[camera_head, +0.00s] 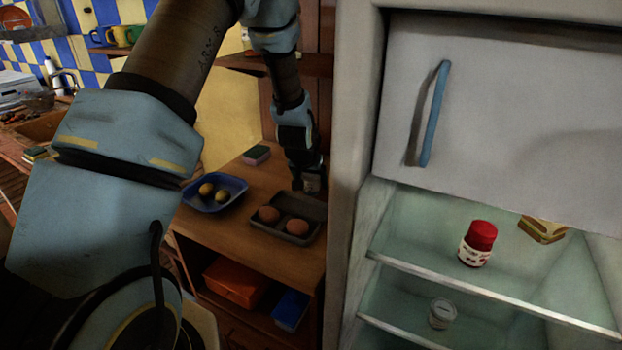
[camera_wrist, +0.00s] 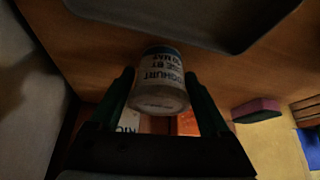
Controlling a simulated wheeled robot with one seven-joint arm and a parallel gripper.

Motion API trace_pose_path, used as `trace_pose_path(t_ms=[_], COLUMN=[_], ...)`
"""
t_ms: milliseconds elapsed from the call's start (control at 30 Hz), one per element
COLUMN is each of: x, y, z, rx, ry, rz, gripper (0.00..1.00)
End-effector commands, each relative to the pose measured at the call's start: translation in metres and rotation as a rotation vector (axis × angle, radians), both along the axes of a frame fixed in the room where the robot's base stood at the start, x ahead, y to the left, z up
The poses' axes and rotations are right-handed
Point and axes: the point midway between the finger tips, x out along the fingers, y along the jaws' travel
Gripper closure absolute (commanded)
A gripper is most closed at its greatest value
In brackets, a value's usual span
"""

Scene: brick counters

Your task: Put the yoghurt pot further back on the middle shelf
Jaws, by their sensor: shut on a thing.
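The yoghurt pot (camera_wrist: 160,78) is a small white pot with dark "YOGHURT" lettering. In the wrist view it sits between the two fingers of my gripper (camera_wrist: 157,90), which is shut on it. In the head view my gripper (camera_head: 306,182) is low over the wooden counter, beside the fridge's outer side wall. The pot is small and dark there; I cannot tell whether it touches the counter. The open fridge has an upper visible glass shelf (camera_head: 420,262) and a lower one (camera_head: 390,330). Which is the middle shelf is unclear.
A red-lidded jar (camera_head: 478,243) and a sandwich (camera_head: 542,229) stand on the upper visible shelf. A small jar (camera_head: 442,313) is below. A grey tray (camera_head: 316,207) with eggs, a blue plate (camera_head: 228,181) and a sponge (camera_head: 256,155) are on the counter.

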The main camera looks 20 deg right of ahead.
Motion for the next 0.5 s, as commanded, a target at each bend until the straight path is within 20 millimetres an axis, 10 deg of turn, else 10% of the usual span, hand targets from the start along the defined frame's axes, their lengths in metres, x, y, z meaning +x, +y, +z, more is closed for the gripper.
trace_pose_path(t_ms=[300,333,500], x=[0.0003,0.0001,0.0001], y=[-0.0002,-0.0001,-0.0001], z=[-0.0038,-0.0038,-0.0027], rx=[-0.001,0.000,0.000], ry=[-0.001,0.000,0.000], rz=[0.000,0.000,0.000], gripper=[0.82,0.18,0.00])
